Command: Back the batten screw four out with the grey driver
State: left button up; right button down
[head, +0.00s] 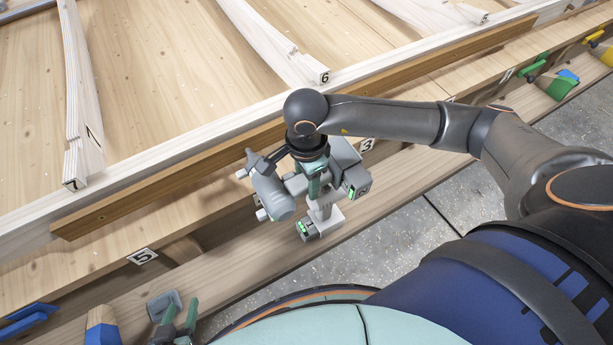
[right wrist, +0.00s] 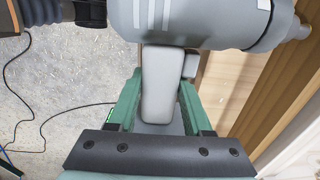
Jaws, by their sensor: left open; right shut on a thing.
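The grey driver (head: 270,195) is held by my right gripper (head: 313,182), beside the brown batten (head: 150,192) in the head view. In the right wrist view, the green fingers of this gripper (right wrist: 160,95) are shut on the driver's grey handle, and the driver's body (right wrist: 205,22) lies across the top. The driver's nose is close to the batten; I cannot tell whether it touches a screw. Screw four cannot be made out. My left gripper (head: 174,318) is open and empty at the bottom left.
Number tags 5 (head: 142,257) and 3 (head: 367,145) sit on the wooden rail (head: 225,225). Green (head: 556,86) and yellow tools hang at upper right. Pale numbered ribs lie behind the batten. Grey floor shows at right.

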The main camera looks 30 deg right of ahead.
aim_at(355, 186)
jog(key=shift+r, duration=0.1)
jog(key=shift+w+b, duration=0.15)
jog(key=shift+b, duration=0.2)
dwell(0.5)
dwell(0.6)
jog(key=s+d+b, duration=0.1)
jog(key=s+d, duration=0.5)
jog(key=d, duration=0.1)
jog(key=shift+s+d+b, duration=0.15)
jog(key=shift+s+b, duration=0.25)
dwell(1.0)
